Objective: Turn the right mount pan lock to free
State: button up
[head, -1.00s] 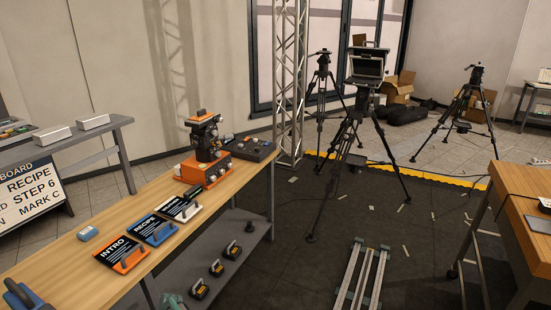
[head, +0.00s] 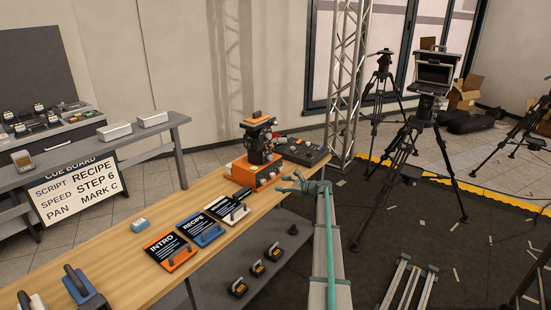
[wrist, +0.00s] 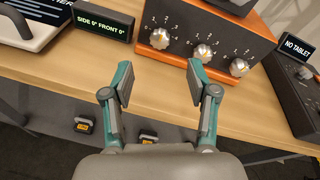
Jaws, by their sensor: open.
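An orange-and-black mount (head: 260,140) stands on an orange base (head: 255,172) at the bench's far end in the head view. In the wrist view, the base's dark front panel (wrist: 180,12) has three silver knobs with orange marks: left (wrist: 160,38), middle (wrist: 203,53) and right (wrist: 238,67). I cannot tell which part is the right mount pan lock. My gripper (head: 289,183) is open and empty, near the bench edge, just right of and in front of the base. In the wrist view, my gripper (wrist: 150,84) has its fingers apart below the knobs, touching nothing.
A display reading SIDE 0° FRONT 0° (wrist: 103,22) sits left of the panel. A black console (head: 303,151) and NO TABLET sign (wrist: 297,47) are to the right. Several cue cards (head: 170,250) lie along the bench. The cue board (head: 76,188) reads PAN MARK C.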

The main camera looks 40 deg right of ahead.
aim_at(272, 158)
jog(key=w+d+r+m+t, duration=0.3)
jog(key=d+r+m, duration=0.25)
jog(key=r, duration=0.25)
jog(key=shift+n+h, duration=0.35)
jog(key=shift+h, duration=0.05)
jog(key=p+x, duration=0.1)
jog(key=x, duration=0.2)
jog(key=p+x, duration=0.1)
jog(key=x, duration=0.2)
jog(key=p+x, duration=0.2)
jog(key=x, duration=0.2)
jog(key=shift+d+f, duration=0.3)
jog(key=shift+f, duration=0.05)
grip_shut()
